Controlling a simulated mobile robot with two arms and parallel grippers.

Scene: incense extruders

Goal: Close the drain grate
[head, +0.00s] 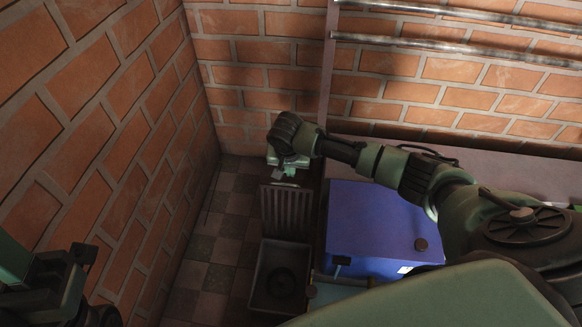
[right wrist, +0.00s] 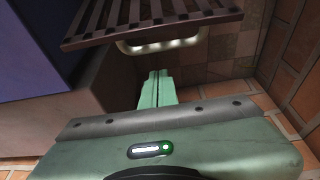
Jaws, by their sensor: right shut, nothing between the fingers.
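The drain grate (head: 287,211) is a dark slatted panel, raised and standing open at the far side of a square drain opening (head: 257,281). In the right wrist view the grate (right wrist: 140,18) crosses the top, with a pale curved handle (right wrist: 165,46) on its near edge. My right gripper (head: 282,174) is just beyond the grate's raised edge, near the back wall. In the right wrist view its green fingers (right wrist: 157,76) are shut together and empty, pointing toward the handle with a visible gap. My left arm shows at the lower left; its fingers are not visible.
A blue box (head: 376,222) stands right of the grate on a ledge. Brick walls close in at the left (head: 95,130) and back (head: 262,75). Metal pipes (head: 460,48) run along the wall at upper right. The tiled floor (head: 222,225) left of the grate is clear.

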